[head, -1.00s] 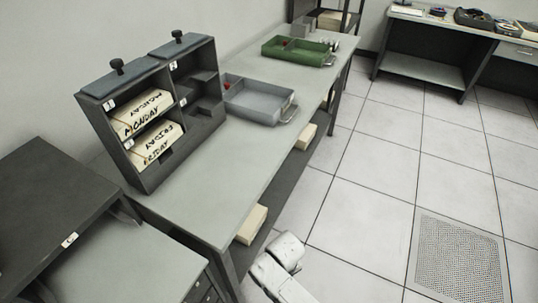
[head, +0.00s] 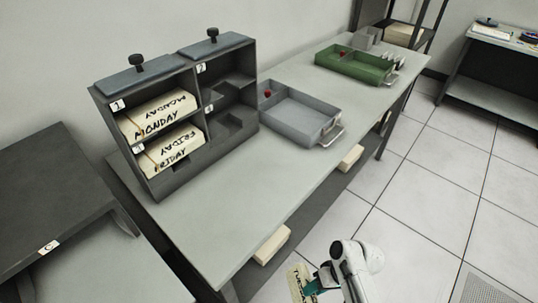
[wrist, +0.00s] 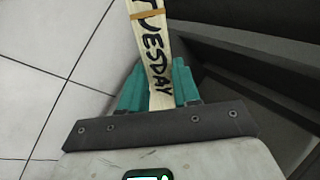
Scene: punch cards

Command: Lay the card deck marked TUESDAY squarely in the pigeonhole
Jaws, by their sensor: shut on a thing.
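The card deck marked TUESDAY (wrist: 153,50) is pale with black lettering and an orange-brown band in the wrist view. It also shows at the bottom of the head view (head: 298,283). My gripper (wrist: 158,82) is shut on it with teal fingers on both sides. In the head view my gripper (head: 318,284) is off the table's front edge, well in front of the rack. The dark pigeonhole rack (head: 193,180) stands on the table. Its left column holds the MONDAY deck (head: 158,118) above and the FRIDAY deck (head: 172,151) below. Both right-column compartments look empty.
A grey tray (head: 290,137) with a red spot stands right of the rack, and a green tray (head: 355,72) farther back. The table (head: 240,185) is clear in front of the rack. Pale blocks (head: 272,245) show below the table edge. A dark cabinet (head: 60,190) stands left.

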